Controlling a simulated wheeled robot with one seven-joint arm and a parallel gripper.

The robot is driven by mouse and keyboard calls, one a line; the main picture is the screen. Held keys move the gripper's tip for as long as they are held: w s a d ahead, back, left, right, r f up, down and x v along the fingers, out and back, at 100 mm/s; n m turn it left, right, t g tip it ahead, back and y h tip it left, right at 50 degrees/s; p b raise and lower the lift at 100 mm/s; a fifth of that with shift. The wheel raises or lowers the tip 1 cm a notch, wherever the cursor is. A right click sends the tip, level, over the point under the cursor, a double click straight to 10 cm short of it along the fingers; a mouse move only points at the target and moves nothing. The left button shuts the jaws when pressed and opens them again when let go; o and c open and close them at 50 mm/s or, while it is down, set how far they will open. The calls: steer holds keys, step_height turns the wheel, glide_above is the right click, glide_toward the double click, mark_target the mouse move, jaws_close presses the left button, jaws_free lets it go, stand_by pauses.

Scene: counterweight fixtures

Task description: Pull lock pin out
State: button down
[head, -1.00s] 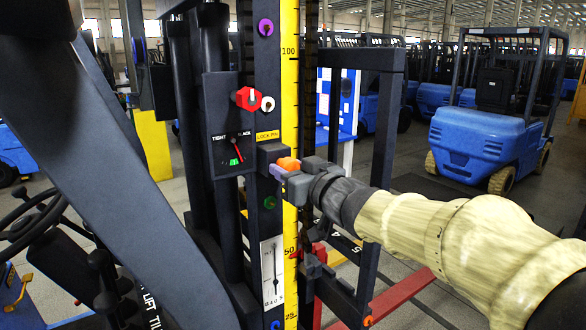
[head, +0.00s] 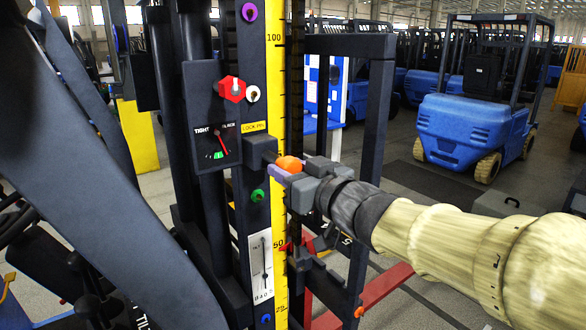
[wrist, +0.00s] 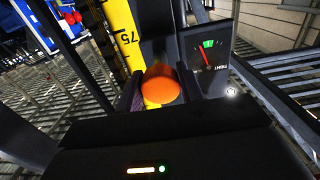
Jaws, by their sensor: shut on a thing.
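The lock pin's orange knob (head: 289,164) shows between my gripper's fingers, just right of the dark block (head: 261,151) under the yellow "LOCK PIN" label (head: 253,127). A short gap shows between knob and block. My gripper (head: 285,169) is shut on the knob from the right. In the wrist view the orange knob (wrist: 161,84) sits between the two fingers, with the yellow scale behind it. Whether the pin's shaft is still inside the block is hidden.
A tight/slack gauge (head: 213,141) with a red needle is left of the pin. A red hexagonal knob (head: 231,88) is above and a green knob (head: 257,195) below. The yellow scale (head: 276,80) runs up the mast. A blue forklift (head: 470,125) stands behind, right.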

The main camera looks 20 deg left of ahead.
steer(key=c, duration=1.3)
jaws_free()
steer(key=shift+f, duration=0.1)
steer(key=shift+c, duration=0.2)
steer(key=o, duration=0.4)
steer(key=shift+s+d, duration=0.1)
steer(key=shift+d, duration=0.2)
steer(key=shift+a, duration=0.1)
steer(key=p+v, duration=0.3)
steer(key=v, duration=1.4)
steer(key=shift+s, duration=0.1)
steer(key=shift+d, duration=0.2)
